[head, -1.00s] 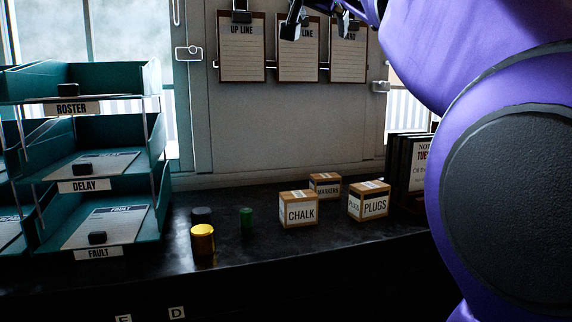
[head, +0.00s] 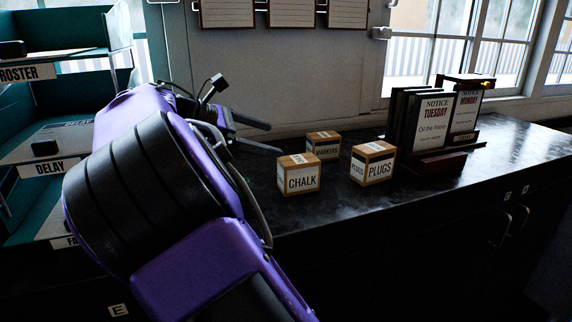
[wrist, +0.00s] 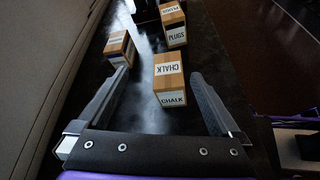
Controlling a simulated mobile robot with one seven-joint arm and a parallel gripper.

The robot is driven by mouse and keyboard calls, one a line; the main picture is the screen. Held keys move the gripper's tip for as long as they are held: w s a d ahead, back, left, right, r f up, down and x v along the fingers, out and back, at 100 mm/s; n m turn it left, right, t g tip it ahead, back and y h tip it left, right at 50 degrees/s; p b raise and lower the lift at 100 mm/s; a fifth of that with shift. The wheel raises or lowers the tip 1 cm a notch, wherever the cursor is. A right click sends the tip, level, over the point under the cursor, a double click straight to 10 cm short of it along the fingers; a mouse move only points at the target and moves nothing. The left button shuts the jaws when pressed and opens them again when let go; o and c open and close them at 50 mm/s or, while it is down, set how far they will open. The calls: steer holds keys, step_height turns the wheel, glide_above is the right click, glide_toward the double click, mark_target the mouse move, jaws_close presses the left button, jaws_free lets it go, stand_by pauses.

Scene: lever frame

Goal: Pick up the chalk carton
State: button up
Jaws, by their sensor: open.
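The chalk carton (head: 299,174) is a small brown and white box labelled CHALK, upright on the dark counter. It also shows in the wrist view (wrist: 169,79), ahead of and between my fingers, nearer the right one. My gripper (head: 262,137) is open and empty, to the left of the carton and higher in the head view. In the wrist view, my gripper (wrist: 160,85) has its two fingers spread wide. The left fingertip is close to the markers carton (wrist: 118,47). I cannot tell whether they touch.
The plugs carton (head: 372,164) stands right of the chalk, and the markers carton (head: 323,145) behind it. A notice rack (head: 428,165) is further right. Teal trays (head: 40,215) are at left, partly behind my arm. The counter's right end (head: 510,143) is clear.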

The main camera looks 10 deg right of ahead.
mark_target(287, 161)
steer(key=d+f+n, duration=0.1)
steer(key=f, duration=0.1)
steer(key=d+f+g+b, duration=0.1)
steer(key=d+f, duration=0.1)
steer(key=d+f+n, duration=0.1)
steer(key=d+f, duration=0.1)
steer(key=shift+w+f+n+g+h, duration=0.2)
steer(key=shift+w+n+g+h, duration=0.1)
steer(key=shift+w, duration=0.05)
steer(key=shift+w+b+x, duration=0.2)
steer(key=shift+b+x, duration=0.65)
steer(key=shift+x, duration=2.35)
steer(key=shift+r, duration=0.15)
jaws_close()
